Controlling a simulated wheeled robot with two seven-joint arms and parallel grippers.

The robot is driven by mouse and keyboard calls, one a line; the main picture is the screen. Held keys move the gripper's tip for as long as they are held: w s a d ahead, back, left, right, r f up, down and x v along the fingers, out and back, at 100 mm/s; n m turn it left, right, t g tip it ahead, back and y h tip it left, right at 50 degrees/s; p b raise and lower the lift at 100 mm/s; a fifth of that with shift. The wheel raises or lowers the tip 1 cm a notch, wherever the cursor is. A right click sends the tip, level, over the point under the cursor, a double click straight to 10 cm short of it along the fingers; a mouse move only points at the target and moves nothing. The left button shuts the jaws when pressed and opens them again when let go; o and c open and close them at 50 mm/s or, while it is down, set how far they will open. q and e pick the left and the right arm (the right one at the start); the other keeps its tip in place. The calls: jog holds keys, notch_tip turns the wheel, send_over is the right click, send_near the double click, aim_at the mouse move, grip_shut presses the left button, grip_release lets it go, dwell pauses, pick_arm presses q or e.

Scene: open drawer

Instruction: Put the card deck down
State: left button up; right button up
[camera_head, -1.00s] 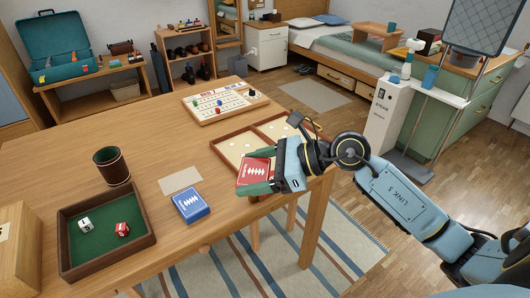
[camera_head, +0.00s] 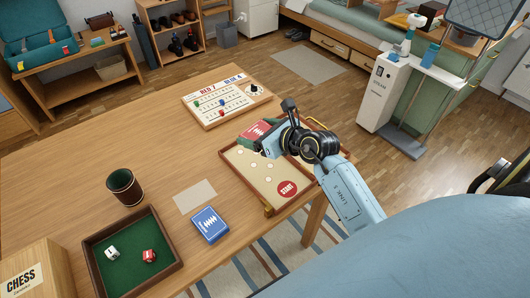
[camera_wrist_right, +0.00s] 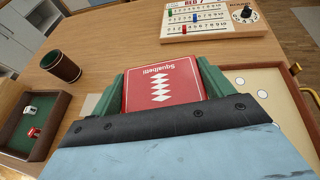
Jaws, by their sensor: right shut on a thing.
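The red card deck (camera_head: 254,130) is in my right gripper (camera_head: 258,136), over the far left part of the wooden game tray in the head view. In the right wrist view the red deck (camera_wrist_right: 162,84) sits between two green fingers, which close on its sides. Its face shows a white diamond pattern and lettering. The gap between the deck and the surface below is hard to judge. A blue card deck (camera_head: 210,225) lies on the wooden table (camera_head: 155,160), beside a beige rectangular mat (camera_head: 195,196). My left gripper is not in view.
The game tray (camera_head: 263,204) has raised edges and a red START disc (camera_head: 287,188). A scoreboard (camera_head: 227,102) stands behind. A dark cup (camera_head: 124,187), a green dice tray (camera_head: 98,287) and a chess box (camera_head: 30,275) are at left. The table's middle is clear.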

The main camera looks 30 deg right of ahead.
jog(key=m+h+p, duration=0.1)
jog(key=s+d+f+m+h+p, duration=0.1)
jog(key=p, duration=0.1)
jog(key=shift+s+f+t, duration=0.15)
jog(key=shift+t, duration=0.15)
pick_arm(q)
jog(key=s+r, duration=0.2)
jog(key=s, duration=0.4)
pick_arm(e)
jog(key=shift+s+f, duration=0.1)
jog(key=shift+f, duration=0.15)
jog(key=b, duration=0.2)
send_over(265, 168)
jog(key=shift+h, duration=0.3)
notch_tip(265, 168, down, 7)
notch_tip(265, 168, down, 3)
jog(key=shift+f+b, duration=0.15)
jog(key=shift+b, duration=0.8)
jog(key=shift+f, duration=0.1)
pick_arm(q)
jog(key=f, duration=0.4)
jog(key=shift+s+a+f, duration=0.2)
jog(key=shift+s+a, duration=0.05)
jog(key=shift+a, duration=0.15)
